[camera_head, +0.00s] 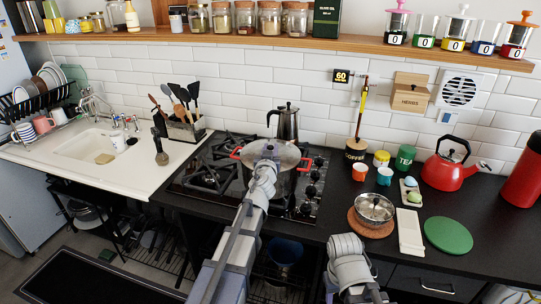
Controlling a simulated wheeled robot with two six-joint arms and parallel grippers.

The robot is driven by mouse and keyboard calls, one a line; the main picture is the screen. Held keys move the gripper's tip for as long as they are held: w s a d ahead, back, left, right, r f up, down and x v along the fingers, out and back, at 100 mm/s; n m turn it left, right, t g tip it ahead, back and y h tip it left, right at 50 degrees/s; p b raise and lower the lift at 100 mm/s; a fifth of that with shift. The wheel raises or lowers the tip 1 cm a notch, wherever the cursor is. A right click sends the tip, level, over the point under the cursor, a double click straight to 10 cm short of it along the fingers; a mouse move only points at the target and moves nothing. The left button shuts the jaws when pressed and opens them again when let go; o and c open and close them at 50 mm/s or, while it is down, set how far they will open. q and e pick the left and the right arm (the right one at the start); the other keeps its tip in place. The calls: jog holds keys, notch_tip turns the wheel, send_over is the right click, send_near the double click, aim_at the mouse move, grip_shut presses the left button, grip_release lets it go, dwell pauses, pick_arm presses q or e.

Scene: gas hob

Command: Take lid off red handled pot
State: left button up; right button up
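The red-handled pot (272,182) stands on the gas hob, with one red handle showing on each side. A lid (289,156) shows as a pale disc on its top, partly covered by my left arm. My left gripper (268,152) is over the middle of the lid, where the knob would be. The knob is hidden, and the fingertips are too small and covered to show whether they are open or shut. My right arm is low in the picture, right of the hob, and its gripper is not visible.
Utensils (183,106) stand left.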

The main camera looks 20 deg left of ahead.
pick_arm(q)
grip_shut()
dwell(0.9)
